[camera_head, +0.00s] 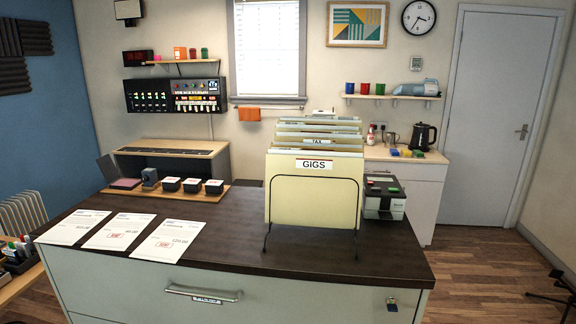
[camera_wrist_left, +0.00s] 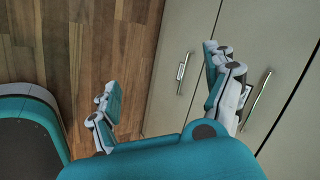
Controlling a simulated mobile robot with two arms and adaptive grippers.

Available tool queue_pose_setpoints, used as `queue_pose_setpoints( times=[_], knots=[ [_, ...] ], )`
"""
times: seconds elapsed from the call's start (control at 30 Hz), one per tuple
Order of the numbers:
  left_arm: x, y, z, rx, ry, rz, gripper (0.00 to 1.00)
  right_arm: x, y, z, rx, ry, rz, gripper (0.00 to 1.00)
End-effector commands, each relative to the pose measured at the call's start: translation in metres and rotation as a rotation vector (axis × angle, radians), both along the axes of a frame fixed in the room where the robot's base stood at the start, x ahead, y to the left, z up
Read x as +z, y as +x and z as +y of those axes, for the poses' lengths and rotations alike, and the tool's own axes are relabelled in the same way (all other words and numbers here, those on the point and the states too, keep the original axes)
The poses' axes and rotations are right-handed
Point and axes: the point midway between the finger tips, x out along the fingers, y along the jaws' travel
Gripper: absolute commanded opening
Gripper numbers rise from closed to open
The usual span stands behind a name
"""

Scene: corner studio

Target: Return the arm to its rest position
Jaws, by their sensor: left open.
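My left gripper (camera_wrist_left: 165,90) shows in the left wrist view with its two teal and white fingers spread wide apart and nothing between them. Below it are the wood floor (camera_wrist_left: 100,40) and the pale front of a cabinet with metal handles (camera_wrist_left: 182,72). No arm or gripper shows in the head view. My right gripper is in neither view.
In the head view a dark-topped cabinet (camera_head: 330,245) stands close in front. It bears a file rack (camera_head: 312,200), three paper sheets (camera_head: 120,233), a wooden tray with stamps (camera_head: 165,190) and a dark box (camera_head: 385,200).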

Motion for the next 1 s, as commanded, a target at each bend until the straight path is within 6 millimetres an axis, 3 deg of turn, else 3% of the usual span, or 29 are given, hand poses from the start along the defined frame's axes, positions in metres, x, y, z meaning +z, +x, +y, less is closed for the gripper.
queue_pose_setpoints(
  times=[0.03,0.2,0.3,0.4,0.5,1.0],
  knots=[
    [-0.027,-0.032,-0.015,0.086,-0.073,0.053,0.86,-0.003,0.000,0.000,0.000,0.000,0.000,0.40],
    [-0.091,-0.133,-0.064,0.403,-0.283,0.216,0.86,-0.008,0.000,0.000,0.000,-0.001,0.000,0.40],
    [-0.115,-0.190,-0.093,0.578,-0.372,0.303,0.86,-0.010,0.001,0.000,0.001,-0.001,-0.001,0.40],
    [-0.129,-0.233,-0.118,0.717,-0.429,0.369,0.86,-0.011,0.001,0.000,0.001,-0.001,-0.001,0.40],
    [-0.136,-0.263,-0.135,0.812,-0.463,0.412,0.86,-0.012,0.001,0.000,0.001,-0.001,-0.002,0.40],
    [-0.137,-0.267,-0.137,0.825,-0.467,0.418,0.86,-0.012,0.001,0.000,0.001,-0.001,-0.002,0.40]
  ],
)
